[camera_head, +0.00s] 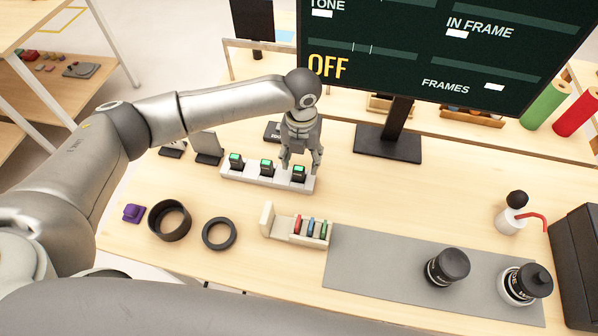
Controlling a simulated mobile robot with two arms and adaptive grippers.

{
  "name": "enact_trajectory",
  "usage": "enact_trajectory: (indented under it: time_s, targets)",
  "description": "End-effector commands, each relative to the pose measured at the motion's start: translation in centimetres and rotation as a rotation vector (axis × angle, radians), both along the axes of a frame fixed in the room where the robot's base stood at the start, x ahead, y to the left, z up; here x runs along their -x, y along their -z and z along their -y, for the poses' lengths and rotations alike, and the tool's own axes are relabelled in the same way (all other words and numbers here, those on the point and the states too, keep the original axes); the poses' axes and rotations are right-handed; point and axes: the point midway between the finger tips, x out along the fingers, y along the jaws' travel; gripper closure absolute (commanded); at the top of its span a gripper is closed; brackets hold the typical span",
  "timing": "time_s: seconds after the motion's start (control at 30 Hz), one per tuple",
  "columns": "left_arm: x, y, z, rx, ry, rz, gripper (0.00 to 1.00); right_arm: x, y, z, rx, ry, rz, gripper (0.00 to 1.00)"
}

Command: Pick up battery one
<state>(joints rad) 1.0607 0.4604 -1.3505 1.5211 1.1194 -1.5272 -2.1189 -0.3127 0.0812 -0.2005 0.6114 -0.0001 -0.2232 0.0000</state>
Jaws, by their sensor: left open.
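Several-slot white charger strip (228,177) lies on the table left of centre and holds three black batteries with lit green tops: a left one (236,161), a middle one (266,167) and a right one (299,174). No readable label shows which is battery one. My left gripper (301,168) points down over the right battery, with its open fingers on either side of that battery's top. I cannot tell whether the fingers touch it. My right gripper is not in view.
A small cream rack (268,222) with coloured cards stands in front of the strip. Black rings (219,234) lie to its left. A grey mat (385,262) with lenses (447,267) is at the right. A monitor (440,50) stands behind. Table right of the gripper is clear.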

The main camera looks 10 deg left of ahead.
Motion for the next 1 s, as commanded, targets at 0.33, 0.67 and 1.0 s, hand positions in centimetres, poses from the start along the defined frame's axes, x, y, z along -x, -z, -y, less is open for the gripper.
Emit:
enact_trajectory:
  time_s: [0.33, 0.67, 1.0]
  targets:
    - [0.6, 4.0, -0.5, -0.002, 0.000, -0.001, 0.48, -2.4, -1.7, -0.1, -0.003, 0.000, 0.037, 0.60]
    - [0.6, 4.1, -0.4, -0.001, 0.000, 0.000, 0.64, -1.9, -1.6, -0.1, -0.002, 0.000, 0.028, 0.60]
    - [0.5, 4.1, -0.4, -0.001, 0.000, 0.000, 0.98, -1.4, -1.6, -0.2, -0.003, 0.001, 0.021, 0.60]
